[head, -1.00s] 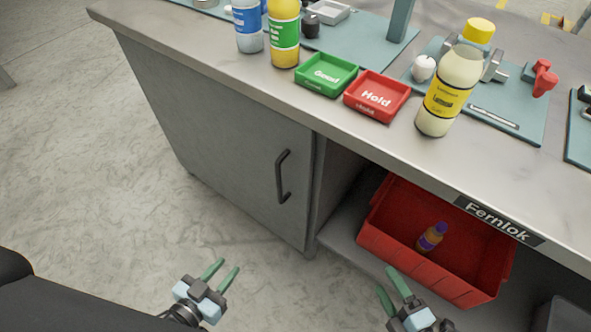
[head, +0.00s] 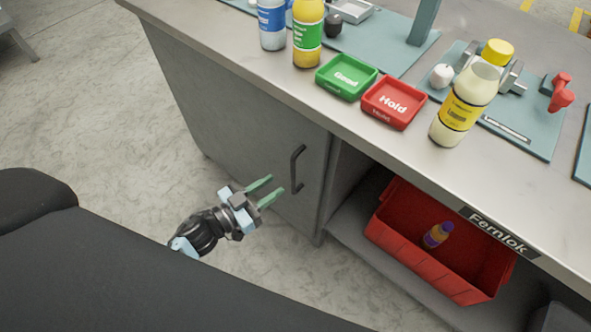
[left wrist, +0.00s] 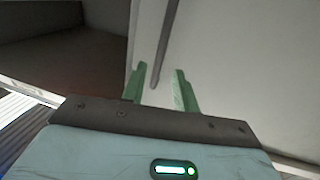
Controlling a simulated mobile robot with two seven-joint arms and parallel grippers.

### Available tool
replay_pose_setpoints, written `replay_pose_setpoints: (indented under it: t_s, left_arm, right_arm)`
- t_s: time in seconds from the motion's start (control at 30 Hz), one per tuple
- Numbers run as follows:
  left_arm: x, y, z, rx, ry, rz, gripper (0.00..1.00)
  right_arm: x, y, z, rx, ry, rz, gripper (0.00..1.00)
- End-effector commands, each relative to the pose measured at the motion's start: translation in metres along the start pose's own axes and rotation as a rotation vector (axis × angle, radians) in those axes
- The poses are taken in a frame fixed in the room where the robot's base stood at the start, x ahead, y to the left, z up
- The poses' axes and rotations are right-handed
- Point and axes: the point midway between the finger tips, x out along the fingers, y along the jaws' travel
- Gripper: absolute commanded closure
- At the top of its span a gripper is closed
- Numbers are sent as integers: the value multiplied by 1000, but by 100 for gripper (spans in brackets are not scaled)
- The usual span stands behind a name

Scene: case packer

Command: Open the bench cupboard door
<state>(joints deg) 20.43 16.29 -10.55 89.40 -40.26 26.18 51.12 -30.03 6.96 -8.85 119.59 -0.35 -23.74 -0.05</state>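The grey cupboard door (head: 235,130) under the bench is shut. Its dark upright bar handle (head: 296,170) is near the door's right edge. My left gripper (head: 272,190) is open and empty, its green fingers pointing at the handle from the left, a little short of it. In the left wrist view, the handle (left wrist: 166,45) runs up beyond the gap between the open fingers (left wrist: 160,85), and the pale door (left wrist: 240,70) fills the right side. My right gripper is not in view.
Right of the door is an open shelf with a red bin (head: 400,232) holding a small purple bottle (head: 437,235). On the bench top stand a green tray (head: 346,78), a red tray (head: 394,103) and several bottles.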

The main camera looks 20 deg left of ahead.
Motion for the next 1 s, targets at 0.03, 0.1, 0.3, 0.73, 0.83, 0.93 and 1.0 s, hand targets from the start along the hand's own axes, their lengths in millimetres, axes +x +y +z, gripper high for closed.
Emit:
replay_pose_setpoints:
  t_s: [0.03,0.1,0.3,0.73,0.83,0.93,1.0]
  left_arm:
    - [5,0,0,0,2,0,70]
    - [13,0,0,1,2,-1,70]
    - [44,0,0,-1,3,-1,70]
    - [75,0,0,0,-1,-1,70]
    - [75,0,0,0,-1,-1,70]
    - [75,0,0,0,0,-1,72]
    - [75,0,0,0,0,-1,81]
  right_arm:
    - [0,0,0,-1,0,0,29]
    - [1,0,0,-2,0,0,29]
    - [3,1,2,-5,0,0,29]
    - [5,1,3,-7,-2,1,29]
    - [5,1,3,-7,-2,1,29]
    - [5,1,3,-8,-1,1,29]
    - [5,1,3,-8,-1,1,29]
